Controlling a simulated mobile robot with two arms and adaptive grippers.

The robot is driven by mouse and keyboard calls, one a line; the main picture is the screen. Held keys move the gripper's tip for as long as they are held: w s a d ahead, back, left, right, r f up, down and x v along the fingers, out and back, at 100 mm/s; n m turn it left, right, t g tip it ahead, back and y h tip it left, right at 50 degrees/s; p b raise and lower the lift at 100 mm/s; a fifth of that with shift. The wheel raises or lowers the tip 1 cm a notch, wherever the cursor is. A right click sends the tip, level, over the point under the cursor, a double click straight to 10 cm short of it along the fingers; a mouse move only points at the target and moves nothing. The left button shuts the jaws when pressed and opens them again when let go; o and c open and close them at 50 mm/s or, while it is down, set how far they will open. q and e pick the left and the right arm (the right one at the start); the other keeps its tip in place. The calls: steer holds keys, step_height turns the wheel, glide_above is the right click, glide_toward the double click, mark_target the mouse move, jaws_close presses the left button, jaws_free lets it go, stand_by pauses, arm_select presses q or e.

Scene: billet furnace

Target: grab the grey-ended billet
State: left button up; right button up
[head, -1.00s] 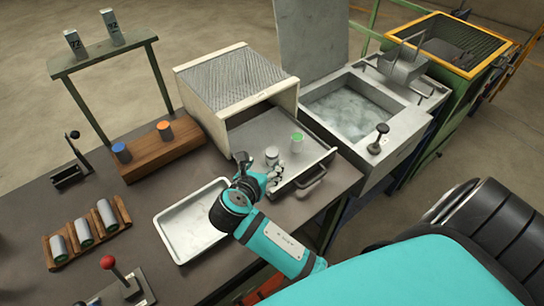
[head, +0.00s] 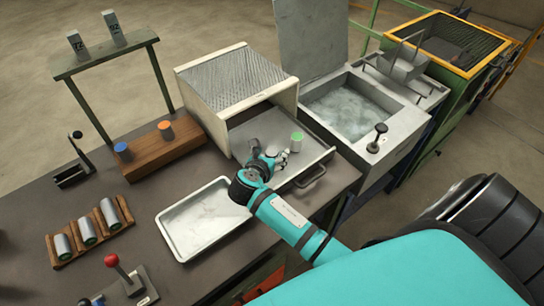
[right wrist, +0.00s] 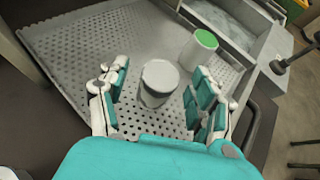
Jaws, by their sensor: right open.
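The grey-ended billet (right wrist: 159,82) stands upright on the perforated drawer floor in the right wrist view. It lies between the spread fingers of my right gripper (right wrist: 160,100), which is open, with visible gaps on both sides. In the head view my right gripper (head: 270,160) reaches into the open drawer (head: 262,128) and hides most of that billet. A green-ended billet (right wrist: 199,48) stands upright behind and to the right of it; it also shows in the head view (head: 296,142). My left gripper is not in view.
A white tray (head: 180,240) lies in front of the drawer. A wooden block (head: 160,152) holds a blue-ended and an orange-ended billet. A rack (head: 62,251) with several billets and a red-knobbed lever (head: 111,261) stand at left. A water basin (head: 347,110) adjoins the drawer at right.

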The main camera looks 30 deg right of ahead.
jaws_close()
steer(key=shift+r, duration=0.2)
stand_by(0.4)
